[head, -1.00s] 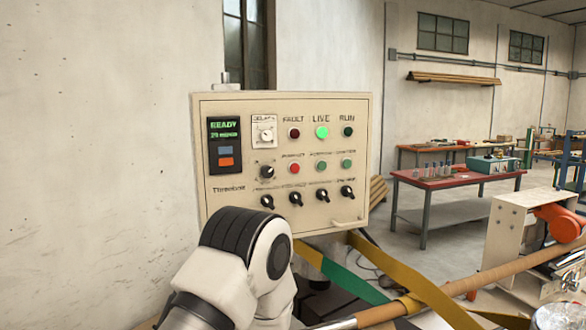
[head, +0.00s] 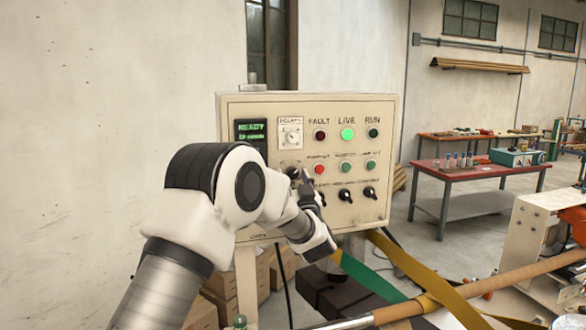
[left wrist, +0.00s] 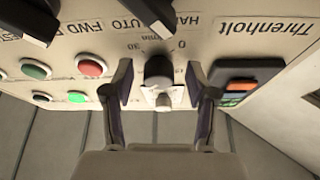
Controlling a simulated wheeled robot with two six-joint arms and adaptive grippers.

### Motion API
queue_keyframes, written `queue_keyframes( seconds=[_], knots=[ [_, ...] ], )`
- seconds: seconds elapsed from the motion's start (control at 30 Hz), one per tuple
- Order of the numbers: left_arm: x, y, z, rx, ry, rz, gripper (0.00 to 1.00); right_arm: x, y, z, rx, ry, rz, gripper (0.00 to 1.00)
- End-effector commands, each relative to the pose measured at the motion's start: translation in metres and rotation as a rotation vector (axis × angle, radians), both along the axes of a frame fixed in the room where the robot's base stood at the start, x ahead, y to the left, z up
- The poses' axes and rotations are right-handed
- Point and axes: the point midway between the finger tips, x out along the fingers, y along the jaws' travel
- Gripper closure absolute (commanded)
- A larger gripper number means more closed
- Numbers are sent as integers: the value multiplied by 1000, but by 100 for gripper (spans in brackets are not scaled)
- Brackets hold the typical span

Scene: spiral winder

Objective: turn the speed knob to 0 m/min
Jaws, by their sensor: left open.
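The speed knob (head: 293,172) is a small black knob on the cream control panel, below the white delay dial (head: 290,134). The left wrist view shows the panel upside down, with the black knob (left wrist: 158,70) beside a scale printed 0 and 30 m/min. I cannot tell where its pointer sits. In the left wrist view the gripper (left wrist: 158,80) is open, one finger on each side of the knob with gaps visible. My right gripper is not in view.
Lamps, coloured buttons and black selector switches (head: 345,194) crowd the panel to the right of the knob. The display (head: 252,130) is on its left and reads READY. A brown tube (head: 400,310) and a yellow strap (head: 420,275) lie below right.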

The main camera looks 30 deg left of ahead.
Motion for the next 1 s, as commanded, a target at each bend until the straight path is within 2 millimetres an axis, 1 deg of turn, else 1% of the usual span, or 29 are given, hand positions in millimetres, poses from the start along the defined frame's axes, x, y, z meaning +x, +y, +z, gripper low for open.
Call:
queue_keyframes(
  seconds=[0.03, 0.23, 0.27, 0.3, 0.37, 0.4, 0.63, 0.77, 0.87, 1.0],
  knots=[
    [2, 2, 1, 0, 0, 0, 43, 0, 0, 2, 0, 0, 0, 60],
    [2, 2, 0, 1, 1, -1, 43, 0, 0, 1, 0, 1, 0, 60],
    [2, 2, 0, 1, 1, -1, 50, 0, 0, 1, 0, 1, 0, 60],
    [2, 2, 0, 1, 1, -1, 64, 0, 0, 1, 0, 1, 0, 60],
    [2, 2, 0, 1, 1, -1, 85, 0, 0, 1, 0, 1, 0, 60],
    [2, 2, 0, 1, 1, -1, 99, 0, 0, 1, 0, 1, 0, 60],
    [2, 2, -1, -2, -1, -1, 100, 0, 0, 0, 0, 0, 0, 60],
    [2, 2, -2, -12, -14, -1, 100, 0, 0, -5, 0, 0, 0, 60],
    [2, 1, -3, -28, -35, -1, 100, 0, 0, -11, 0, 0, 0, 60],
    [3, 1, -6, -71, -85, -1, 100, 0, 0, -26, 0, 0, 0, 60]
  ],
)
